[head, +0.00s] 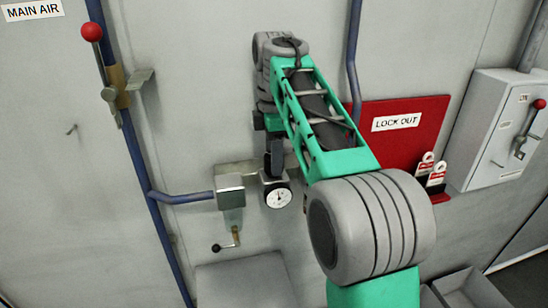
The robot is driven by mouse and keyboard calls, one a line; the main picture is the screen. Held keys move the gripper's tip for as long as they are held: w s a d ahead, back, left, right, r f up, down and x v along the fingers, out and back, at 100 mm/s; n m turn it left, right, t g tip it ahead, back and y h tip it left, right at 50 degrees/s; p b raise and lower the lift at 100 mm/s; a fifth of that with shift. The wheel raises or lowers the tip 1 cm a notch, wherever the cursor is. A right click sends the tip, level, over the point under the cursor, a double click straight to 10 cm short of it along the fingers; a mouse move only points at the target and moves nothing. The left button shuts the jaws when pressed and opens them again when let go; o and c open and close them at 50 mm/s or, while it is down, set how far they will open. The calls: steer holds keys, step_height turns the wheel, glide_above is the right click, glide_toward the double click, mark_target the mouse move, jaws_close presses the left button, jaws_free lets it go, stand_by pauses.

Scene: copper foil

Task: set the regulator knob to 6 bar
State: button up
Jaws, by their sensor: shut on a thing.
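The regulator has a round white-faced gauge (278,197) and sits on the blue air pipe line at the middle of the wall in the head view. The gauge's needle and scale are too small to read. My gripper (274,166) points down from above, just over the gauge, and is shut on the regulator knob at the regulator's top. The fingers hide most of the knob, so its setting does not show.
A grey box (230,188) joins the blue pipe (182,198) left of the regulator, with a small black-ended lever (223,246) below. A red-knobbed main air lever (92,33) is upper left. A red lock-out board (405,145) and grey switch box (503,125) are right.

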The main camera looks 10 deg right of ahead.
steer(key=m, duration=0.6)
steer(key=shift+m, duration=0.3)
steer(key=m, duration=1)
steer(key=shift+r+m, duration=0.1)
steer(key=shift+m, duration=0.3)
steer(key=m, duration=2.1)
steer(key=shift+m, duration=0.4)
steer(key=m, duration=0.5)
